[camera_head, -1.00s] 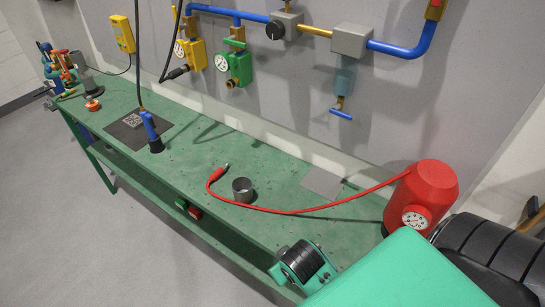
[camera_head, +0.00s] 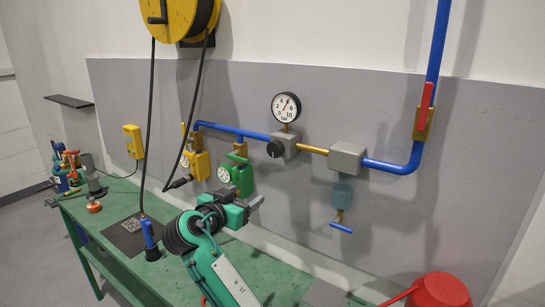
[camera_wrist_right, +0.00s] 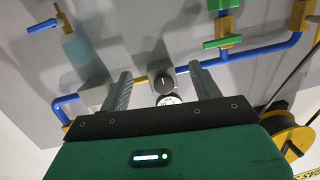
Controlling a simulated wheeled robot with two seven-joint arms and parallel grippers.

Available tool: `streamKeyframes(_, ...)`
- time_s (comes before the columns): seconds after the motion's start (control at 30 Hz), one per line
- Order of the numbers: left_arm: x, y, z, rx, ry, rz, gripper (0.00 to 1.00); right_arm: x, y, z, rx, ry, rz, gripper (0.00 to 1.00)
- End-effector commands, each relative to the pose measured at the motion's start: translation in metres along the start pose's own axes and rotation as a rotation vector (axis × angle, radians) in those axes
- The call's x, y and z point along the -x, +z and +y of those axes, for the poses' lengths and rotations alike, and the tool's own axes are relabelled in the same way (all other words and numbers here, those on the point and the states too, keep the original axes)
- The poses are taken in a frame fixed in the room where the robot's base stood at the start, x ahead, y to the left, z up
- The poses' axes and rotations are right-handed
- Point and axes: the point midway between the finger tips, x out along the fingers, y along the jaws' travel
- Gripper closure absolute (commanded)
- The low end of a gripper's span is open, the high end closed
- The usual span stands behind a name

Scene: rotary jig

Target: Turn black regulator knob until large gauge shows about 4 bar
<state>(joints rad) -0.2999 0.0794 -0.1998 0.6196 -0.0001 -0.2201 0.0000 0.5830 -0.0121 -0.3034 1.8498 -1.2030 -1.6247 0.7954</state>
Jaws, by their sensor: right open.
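The black regulator knob (camera_head: 275,149) sits on the grey regulator body (camera_head: 287,144) in the blue pipe line. The large white gauge (camera_head: 286,107) stands above it, its red needle pointing up and slightly right, past the 4. My right gripper (camera_head: 256,201) is open below and left of the knob in the head view, apart from it. In the right wrist view the knob (camera_wrist_right: 163,79) appears between the two spread fingers (camera_wrist_right: 162,88), farther off, and the gauge (camera_wrist_right: 169,100) is partly hidden by the gripper body. My left gripper is not in view.
Close by are a green valve with a small gauge (camera_head: 236,176), a yellow valve (camera_head: 198,163) and a grey block (camera_head: 346,158) with a blue tap below. A hanging black hose, a blue-handled tool (camera_head: 149,236) and a red tank (camera_head: 440,290) are around the green bench.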

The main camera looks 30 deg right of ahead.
Motion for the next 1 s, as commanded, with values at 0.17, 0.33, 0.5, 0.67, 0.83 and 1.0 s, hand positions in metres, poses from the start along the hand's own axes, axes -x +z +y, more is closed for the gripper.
streamKeyframes(0.17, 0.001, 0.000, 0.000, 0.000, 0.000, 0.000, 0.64, 0.010, -0.061, -0.006, -0.135, 0.066, 0.110, 0.36)
streamKeyframes(0.33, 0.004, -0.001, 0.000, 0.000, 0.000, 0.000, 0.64, 0.011, -0.081, -0.006, -0.176, 0.088, 0.147, 0.36)
streamKeyframes(0.5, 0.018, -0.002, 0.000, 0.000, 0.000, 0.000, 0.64, -0.008, -0.087, -0.004, -0.175, 0.091, 0.149, 0.36)
streamKeyframes(0.67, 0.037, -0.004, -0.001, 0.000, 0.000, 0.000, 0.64, -0.039, -0.093, 0.000, -0.173, 0.092, 0.149, 0.36)
streamKeyframes(0.83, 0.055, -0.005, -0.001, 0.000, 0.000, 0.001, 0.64, -0.072, -0.097, 0.003, -0.172, 0.091, 0.148, 0.36)
streamKeyframes(1.0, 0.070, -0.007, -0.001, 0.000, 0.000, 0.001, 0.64, -0.099, -0.099, 0.005, -0.173, 0.090, 0.146, 0.36)
